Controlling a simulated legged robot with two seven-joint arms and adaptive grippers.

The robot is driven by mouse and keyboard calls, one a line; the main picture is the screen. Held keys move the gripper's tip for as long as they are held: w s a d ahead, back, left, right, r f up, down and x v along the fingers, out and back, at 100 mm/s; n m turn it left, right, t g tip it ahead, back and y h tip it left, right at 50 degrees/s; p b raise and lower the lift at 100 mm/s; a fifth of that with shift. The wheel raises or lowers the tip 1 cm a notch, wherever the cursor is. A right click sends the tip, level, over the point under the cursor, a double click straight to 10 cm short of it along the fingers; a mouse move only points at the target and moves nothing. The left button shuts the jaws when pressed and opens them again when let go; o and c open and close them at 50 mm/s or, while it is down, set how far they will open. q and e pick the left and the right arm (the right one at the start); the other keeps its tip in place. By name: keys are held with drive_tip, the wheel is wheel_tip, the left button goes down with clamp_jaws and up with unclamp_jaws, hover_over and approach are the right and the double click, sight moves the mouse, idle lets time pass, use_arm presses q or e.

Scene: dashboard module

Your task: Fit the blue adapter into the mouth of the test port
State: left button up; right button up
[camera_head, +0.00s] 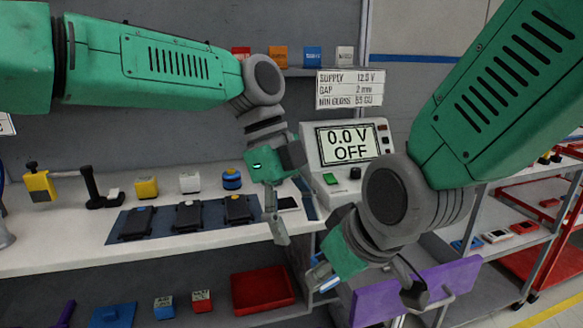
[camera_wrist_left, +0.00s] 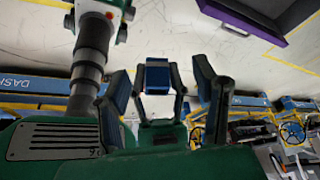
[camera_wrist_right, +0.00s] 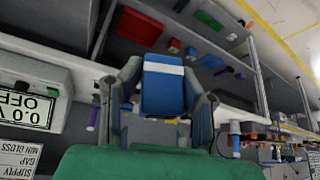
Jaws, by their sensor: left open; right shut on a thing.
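My right gripper (camera_wrist_right: 160,95) is shut on the blue adapter (camera_wrist_right: 163,88), a blue block with a white band that stands up between its fingers. In the head view the adapter (camera_head: 321,277) shows as a small blue and white piece at the right gripper, low in front of the bench and partly covered. My left gripper (camera_head: 279,225) is open, hanging in front of the bench edge, up and left of the right one. The tester (camera_head: 318,158) stands on the bench behind, its screen reading 0.0 V OFF. I cannot make out the test port's mouth.
Several black devices lie on a dark blue mat (camera_head: 125,222) on the bench. Yellow, white and blue items stand behind them. A red tray (camera_head: 262,290) sits on the lower shelf. A purple panel (camera_head: 460,285) is close to the right gripper. Shelves stand at the right.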

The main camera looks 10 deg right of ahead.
sight(316, 255)
use_arm(q)
wheel_tip(316, 255, up, 9)
drive_tip(key=m, duration=0.3)
drive_tip(key=x, duration=0.8)
drive_tip(key=s+a+x, duration=0.1)
drive_tip(key=x, duration=0.3)
drive_tip(key=shift+a, duration=0.15)
drive_tip(key=c, duration=1.2)
use_arm(e)
drive_tip(key=o, duration=1.2)
drive_tip(key=shift+o, duration=0.2)
